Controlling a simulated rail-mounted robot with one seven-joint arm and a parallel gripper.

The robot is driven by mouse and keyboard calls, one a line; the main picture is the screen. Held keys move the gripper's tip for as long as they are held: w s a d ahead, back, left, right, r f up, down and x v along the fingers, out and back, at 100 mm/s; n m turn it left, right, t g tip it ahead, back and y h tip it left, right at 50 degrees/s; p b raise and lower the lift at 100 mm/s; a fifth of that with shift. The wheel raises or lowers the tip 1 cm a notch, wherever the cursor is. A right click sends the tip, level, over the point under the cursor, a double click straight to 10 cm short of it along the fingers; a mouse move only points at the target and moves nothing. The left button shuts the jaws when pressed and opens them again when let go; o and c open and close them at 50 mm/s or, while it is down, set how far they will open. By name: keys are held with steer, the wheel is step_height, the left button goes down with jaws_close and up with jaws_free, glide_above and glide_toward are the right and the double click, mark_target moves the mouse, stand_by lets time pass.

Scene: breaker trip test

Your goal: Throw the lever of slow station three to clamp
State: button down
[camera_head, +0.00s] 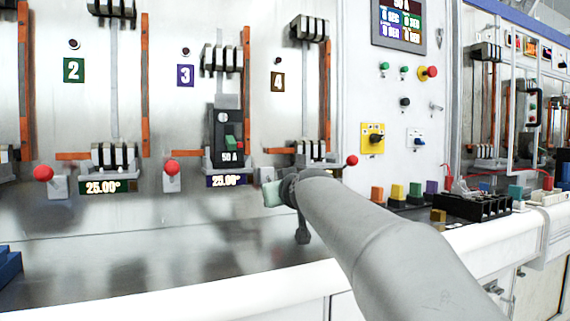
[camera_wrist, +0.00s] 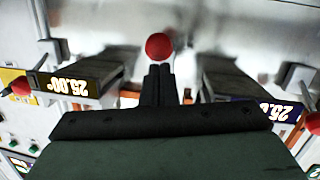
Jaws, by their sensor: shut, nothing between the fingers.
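The purple 3 sign (camera_head: 185,76) marks station three, where a black 50 A breaker (camera_head: 226,138) stands above a display (camera_head: 226,181) reading 25.00. The lever just right of this station shows only its grey base (camera_head: 265,175) in the head view; my arm hides its knob. In the wrist view a red knob (camera_wrist: 158,46) sits between two displays, right at the tips of my gripper (camera_wrist: 158,72). The gripper is shut with nothing held. I cannot tell whether the fingers touch the knob. In the head view my gripper (camera_head: 274,194) is in front of the panel, right of station three.
Other red-knobbed levers stand left of station three (camera_head: 172,167), further left (camera_head: 43,173) and right of station four (camera_head: 352,160). Coloured terminal blocks (camera_head: 397,192) and a black block (camera_head: 472,206) lie on the right bench.

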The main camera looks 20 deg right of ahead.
steer(key=shift+a+f+b, duration=0.1)
steer(key=shift+f+b, duration=0.25)
steer(key=shift+b, duration=0.15)
stand_by(0.3)
steer(key=shift+s, duration=0.35)
steer(key=s+r+b, duration=0.2)
steer(key=s+b, duration=0.1)
steer(key=s, duration=0.8)
